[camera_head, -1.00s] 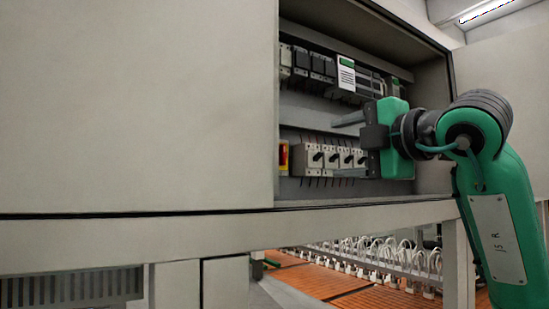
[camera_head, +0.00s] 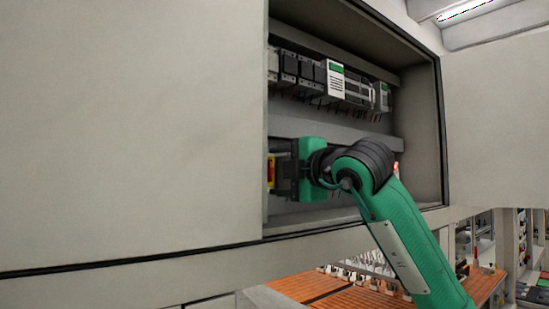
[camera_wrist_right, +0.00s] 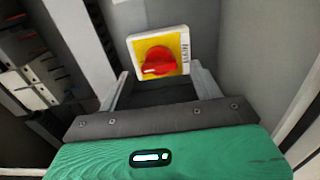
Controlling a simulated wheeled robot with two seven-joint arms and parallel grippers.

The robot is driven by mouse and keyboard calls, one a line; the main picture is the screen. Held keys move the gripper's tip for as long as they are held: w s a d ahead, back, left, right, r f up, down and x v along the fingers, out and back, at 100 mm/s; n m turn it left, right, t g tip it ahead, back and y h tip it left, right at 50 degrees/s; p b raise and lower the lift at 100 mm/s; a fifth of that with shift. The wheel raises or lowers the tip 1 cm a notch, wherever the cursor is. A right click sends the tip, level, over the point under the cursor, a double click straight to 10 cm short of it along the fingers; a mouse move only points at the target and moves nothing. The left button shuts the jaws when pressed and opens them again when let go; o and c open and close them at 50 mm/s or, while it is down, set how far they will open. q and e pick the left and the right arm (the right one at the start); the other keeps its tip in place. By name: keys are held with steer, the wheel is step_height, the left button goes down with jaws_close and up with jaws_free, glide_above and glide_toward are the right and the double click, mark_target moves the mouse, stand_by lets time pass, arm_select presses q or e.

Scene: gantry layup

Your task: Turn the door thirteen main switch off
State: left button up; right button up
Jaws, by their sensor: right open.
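The main switch (camera_wrist_right: 158,61) shows in the right wrist view as a red rotary knob on a yellow square plate with a white border. Small lettering on the plate's right edge is too small to read. In the head view only a sliver of the switch (camera_head: 271,170) shows inside the cabinet, beside the left cover panel. My right gripper (camera_wrist_right: 160,82) is open, its two fingers apart and pointing at the switch, one towards either side of the knob. I cannot tell whether they touch it. In the head view my right gripper (camera_head: 279,172) hides part of the switch. My left gripper is out of view.
A large grey panel (camera_head: 130,120) fills the left, close beside my gripper. A row of modules (camera_head: 318,75) runs above it. The cabinet's right wall (camera_head: 420,130) and an open door (camera_head: 497,120) stand to the right. Orange boards (camera_head: 360,300) lie below.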

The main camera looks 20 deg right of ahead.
steer(key=shift+w+a+r+p, duration=0.2)
steer(key=shift+w+p, duration=0.15)
steer(key=shift+w, duration=0.25)
steer(key=shift+w+a+f, duration=0.1)
steer(key=shift+w+f, duration=0.05)
steer(key=shift+w, duration=0.15)
steer(key=c, duration=1)
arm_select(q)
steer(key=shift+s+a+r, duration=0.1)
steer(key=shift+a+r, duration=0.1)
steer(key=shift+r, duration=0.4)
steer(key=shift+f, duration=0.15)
